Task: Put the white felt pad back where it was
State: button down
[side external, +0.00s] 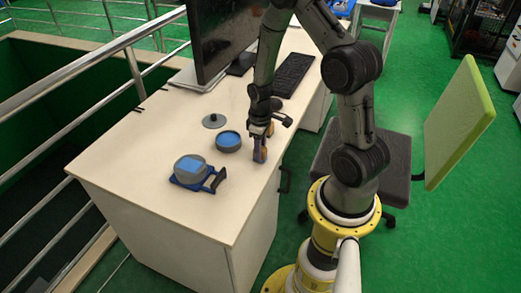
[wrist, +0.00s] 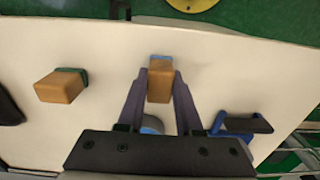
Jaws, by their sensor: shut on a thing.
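My gripper (side external: 260,153) is low over the right part of the white desk, near its edge. In the wrist view its two fingers are shut on a tan block (wrist: 160,86) with a thin blue edge at its far end. Whether the block touches the desk I cannot tell. I cannot make out a white felt pad in either view. A grey round dish with a blue inside (side external: 229,141) stands just left of my gripper. A blue tray with a dark handle (side external: 215,180) bears a grey round container with a blue top (side external: 190,167).
A second tan block with a dark green band (wrist: 61,86) stands apart from my gripper. A grey round lid with a knob (side external: 214,121) lies behind the dish. A monitor (side external: 222,35) and keyboard (side external: 293,74) stand farther back. The desk's front left (side external: 125,170) is clear.

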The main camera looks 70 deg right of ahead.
jog(key=shift+f, duration=0.1)
jog(key=c, duration=0.6)
grip_release()
jog(key=s+a+r+t, duration=0.1)
jog(key=a+r, duration=0.3)
jog(key=r, duration=0.8)
jog(key=s+a+r+t, duration=0.1)
jog(key=a+r, duration=0.3)
jog(key=r, duration=0.7)
jog(key=shift+s+a+r+t, duration=0.6)
jog(key=shift+s+a+r, duration=0.65)
jog(key=shift+s, duration=0.45)
jog(key=shift+s+a+r+t, duration=0.6)
jog(key=shift+s+a+r, duration=0.4)
jog(key=shift+s+a, duration=0.6)
jog(key=shift+s+a+r+t, duration=0.6)
jog(key=shift+s+a+r, duration=0.6)
jog(key=shift+s, duration=0.55)
